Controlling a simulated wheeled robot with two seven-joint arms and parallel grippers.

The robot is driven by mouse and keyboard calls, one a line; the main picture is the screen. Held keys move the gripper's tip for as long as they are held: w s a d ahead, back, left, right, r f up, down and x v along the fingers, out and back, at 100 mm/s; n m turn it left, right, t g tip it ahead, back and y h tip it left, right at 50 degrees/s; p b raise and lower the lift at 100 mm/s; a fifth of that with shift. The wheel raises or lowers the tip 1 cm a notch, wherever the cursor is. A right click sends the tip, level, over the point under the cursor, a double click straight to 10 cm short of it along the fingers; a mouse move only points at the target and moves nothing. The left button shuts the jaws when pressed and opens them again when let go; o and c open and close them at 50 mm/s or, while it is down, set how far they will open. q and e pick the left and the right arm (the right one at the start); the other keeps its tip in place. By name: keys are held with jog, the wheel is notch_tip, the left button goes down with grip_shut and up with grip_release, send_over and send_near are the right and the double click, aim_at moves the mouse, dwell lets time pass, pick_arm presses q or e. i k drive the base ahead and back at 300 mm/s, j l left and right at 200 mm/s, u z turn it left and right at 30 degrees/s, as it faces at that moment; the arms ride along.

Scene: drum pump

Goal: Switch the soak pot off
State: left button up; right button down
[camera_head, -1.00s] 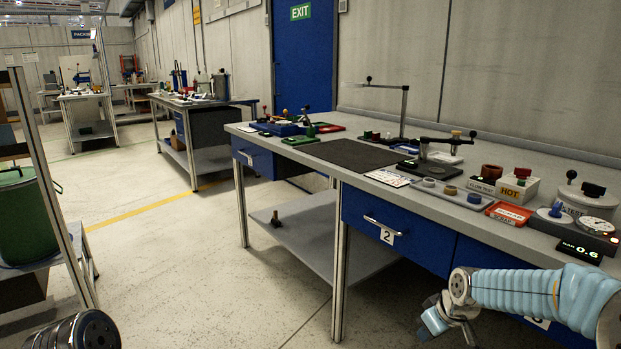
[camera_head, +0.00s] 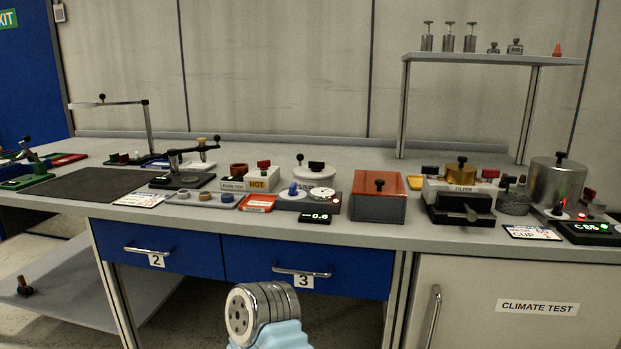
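No label naming the soak pot is readable. A large silver metal pot (camera_head: 556,184) with a black-knobbed lid stands at the right end of the bench, above the climate test cupboard. In front of it is a dark control box (camera_head: 590,232) with a lit display, which seems to read C 86. A red push-button or switch (camera_head: 588,194) and small red and green lights show by the pot. A rounded metal end of one of my arms, with a light blue sleeve, shows at the bottom centre. Neither of my grippers' fingers shows.
A printed card (camera_head: 531,232) lies by the front edge. A raised shelf (camera_head: 490,59) stands behind.

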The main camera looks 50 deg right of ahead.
aim_at(558, 208)
jog(key=z, duration=2.95)
